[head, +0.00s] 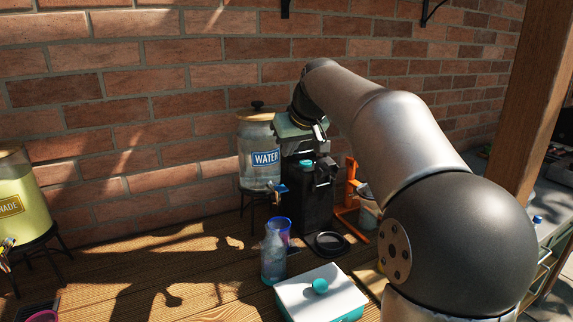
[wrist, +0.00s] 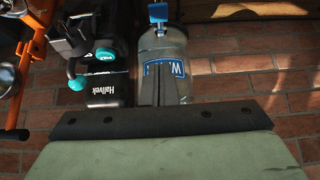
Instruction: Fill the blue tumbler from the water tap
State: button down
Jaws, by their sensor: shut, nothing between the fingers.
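The glass water dispenser (head: 259,155) with a blue WATER label stands on a dark stand against the brick wall. Its blue tap (head: 281,188) is at the lower front, and it also shows at the top of the wrist view (wrist: 158,13). The blue tumbler (head: 284,226) stands on the table below the tap, partly hidden by a bottle; I cannot see its contents. My gripper (head: 321,134) is raised to the right of the dispenser, above the black machine. In the wrist view its fingers (wrist: 158,72) are together and empty, overlapping the label, with the tap beyond them.
A clear bluish bottle (head: 272,262) stands in front of the tumbler. The black machine (head: 311,205) is right of the dispenser, near an orange stand (head: 350,195). A white-lidded box (head: 318,295) sits in front. A yellow drink dispenser (head: 22,200) is far left. Table between is mostly clear.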

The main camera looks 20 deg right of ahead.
jog(key=r, duration=0.1)
jog(key=s+r, duration=0.1)
jog(key=r, duration=0.1)
jog(key=shift+s+d+r, duration=0.1)
jog(key=shift+r, duration=0.2)
jog(key=s+a+f+g, duration=0.3)
jog(key=s+a+f, duration=0.1)
jog(key=s+f, duration=1.1)
jog(key=s+a+f+m+g+h, duration=0.1)
jog(key=s+a+f+g, duration=0.3)
jog(key=s+f, duration=1.2)
jog(key=shift+s+a+f, duration=0.2)
jog(key=shift+s+f, duration=0.1)
jog(key=shift+s, duration=0.65)
